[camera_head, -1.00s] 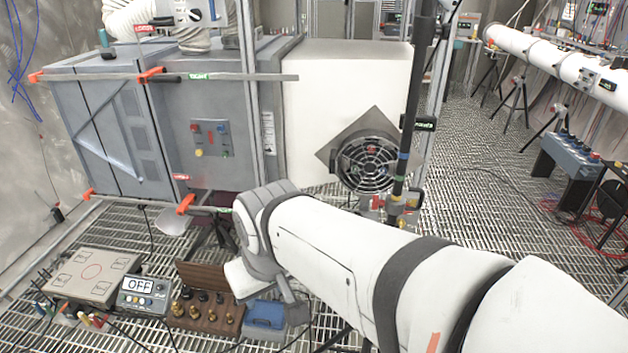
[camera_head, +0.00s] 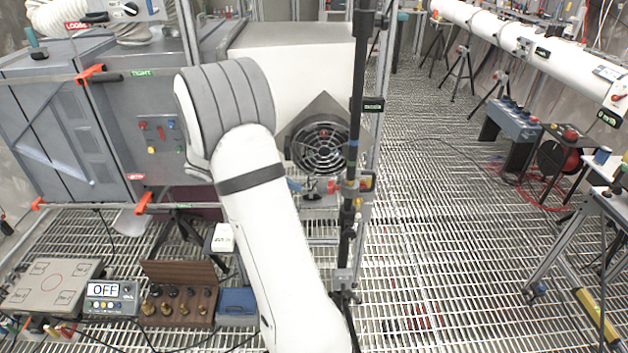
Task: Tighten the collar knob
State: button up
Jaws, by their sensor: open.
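A black upright pole (camera_head: 356,120) stands right of centre. A collar-like fitting (camera_head: 352,184) with red, yellow and green parts sits around its middle. I cannot tell for certain which part is the collar knob. A green TIGHT label (camera_head: 141,72) is on the horizontal bar at upper left, and a red LOOSE label (camera_head: 76,25) is above it. My white arm rises from the bottom centre to a grey elbow in front of the grey cabinet. My gripper is not visible; the far part of the arm is hidden behind the elbow.
A fan (camera_head: 320,149) stands just left of the pole. A white tube (camera_head: 530,45) on tripods runs at right. The grated floor right of the pole is mostly clear.

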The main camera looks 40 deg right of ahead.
aim_at(331, 188)
jog(key=w+d+f+n+g+h+p, duration=0.1)
jog(key=w+d+f+n+g+h, duration=0.25)
jog(key=d, duration=0.25)
jog(key=shift+h, duration=0.45)
jog(key=s+d+p, duration=0.1)
jog(key=d, duration=0.1)
jog(key=s+d+p, duration=0.1)
jog(key=d, duration=0.1)
jog(key=s+d+f+p, duration=0.1)
jog(key=d, duration=0.2)
jog(key=shift+s+f, duration=0.1)
jog(key=shift+s, duration=0.2)
jog(key=shift+a, duration=0.1)
